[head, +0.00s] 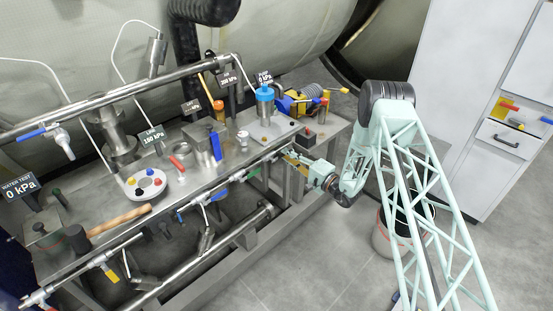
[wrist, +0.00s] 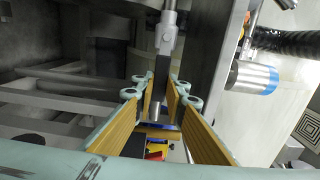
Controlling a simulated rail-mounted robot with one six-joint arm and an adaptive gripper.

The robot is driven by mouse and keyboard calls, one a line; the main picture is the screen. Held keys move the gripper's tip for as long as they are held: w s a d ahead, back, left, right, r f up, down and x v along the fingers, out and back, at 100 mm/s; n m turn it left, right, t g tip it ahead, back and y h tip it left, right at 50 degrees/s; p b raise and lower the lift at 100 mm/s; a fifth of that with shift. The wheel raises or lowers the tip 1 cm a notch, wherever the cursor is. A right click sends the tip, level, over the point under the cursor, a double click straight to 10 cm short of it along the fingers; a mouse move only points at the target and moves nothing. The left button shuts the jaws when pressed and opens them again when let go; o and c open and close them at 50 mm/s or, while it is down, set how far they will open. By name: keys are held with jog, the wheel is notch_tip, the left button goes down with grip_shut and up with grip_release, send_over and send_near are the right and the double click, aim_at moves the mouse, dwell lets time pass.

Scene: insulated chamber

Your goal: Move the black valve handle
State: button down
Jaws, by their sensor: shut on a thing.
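My gripper (head: 292,157) is at the front edge of the steel bench, near its right end, in the head view. In the wrist view its yellow-padded fingers (wrist: 160,97) are on both sides of the black valve handle (wrist: 162,70), and they are shut on it. The handle is a narrow dark bar joined to a grey metal valve stem (wrist: 167,32). In the head view the handle is too small and too covered by the gripper to make out.
Blue valve handles (head: 221,194) hang on the front pipe left of my gripper. A blue-topped cylinder (head: 265,101) and a yellow device (head: 290,104) stand on the bench. A bucket (head: 384,243) stands on the floor below my arm. White cabinets are at right.

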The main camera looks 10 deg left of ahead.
jog(key=shift+r, duration=0.1)
dwell(0.3)
jog(key=c, duration=2.6)
grip_release()
jog(key=shift+d, duration=0.15)
jog(key=v, duration=1.1)
jog(key=shift+s+d, duration=0.25)
jog(key=shift+s, duration=0.05)
